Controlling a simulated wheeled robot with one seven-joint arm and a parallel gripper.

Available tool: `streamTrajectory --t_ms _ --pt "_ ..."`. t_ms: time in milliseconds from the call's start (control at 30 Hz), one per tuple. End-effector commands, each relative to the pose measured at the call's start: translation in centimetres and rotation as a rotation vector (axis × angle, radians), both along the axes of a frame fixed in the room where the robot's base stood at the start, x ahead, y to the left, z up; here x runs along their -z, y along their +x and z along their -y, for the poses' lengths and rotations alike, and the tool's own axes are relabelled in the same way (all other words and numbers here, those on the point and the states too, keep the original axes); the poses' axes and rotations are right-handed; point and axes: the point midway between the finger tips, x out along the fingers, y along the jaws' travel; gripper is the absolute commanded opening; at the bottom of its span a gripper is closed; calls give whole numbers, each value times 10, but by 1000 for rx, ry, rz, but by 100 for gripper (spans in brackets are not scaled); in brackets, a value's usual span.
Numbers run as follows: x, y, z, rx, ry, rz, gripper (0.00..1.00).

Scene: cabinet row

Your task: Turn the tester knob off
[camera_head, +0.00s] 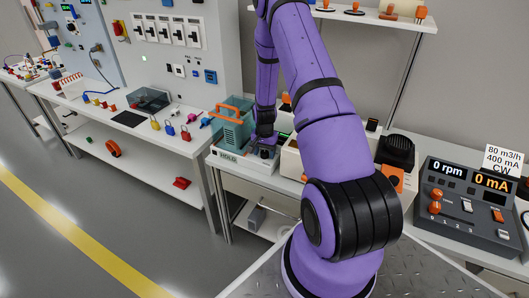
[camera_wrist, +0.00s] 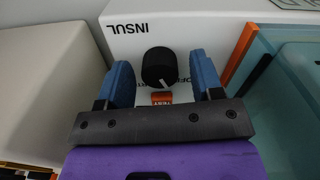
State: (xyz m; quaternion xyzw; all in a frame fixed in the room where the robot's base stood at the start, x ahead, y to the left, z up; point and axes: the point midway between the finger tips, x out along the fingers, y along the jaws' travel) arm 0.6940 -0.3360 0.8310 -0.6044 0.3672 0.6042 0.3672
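The tester (camera_wrist: 125,30) is a white box marked INSUL. Its knob (camera_wrist: 158,66) is round and black, with a pale mark on its lower edge; dial lettering, partly hidden, shows beside it. An orange TEST patch (camera_wrist: 162,98) sits just below the knob. My gripper (camera_wrist: 160,72) is open, with one blue finger on each side of the knob and a visible gap to both. In the head view the tester (camera_head: 228,156) stands on the bench, and my gripper (camera_head: 263,142) is over it, pointing down; the knob is hidden there.
A teal case with an orange handle (camera_head: 232,126) stands right behind the tester; its edge also shows in the wrist view (camera_wrist: 262,85). A cream box (camera_head: 291,158) is close on the other side. A grey console (camera_head: 470,205) stands farther right.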

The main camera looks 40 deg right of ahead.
Motion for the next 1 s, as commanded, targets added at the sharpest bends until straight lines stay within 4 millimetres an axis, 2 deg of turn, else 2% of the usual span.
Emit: streamTrajectory --t_ms 33,200,433,800,1000 --pt "0 0 0 0 0 0 51" --pt "0 0 0 0 0 0 12" --pt "0 0 0 -58 0 0 11" --pt "0 0 0 -378 0 0 11" --pt "0 0 0 -398 0 0 11"
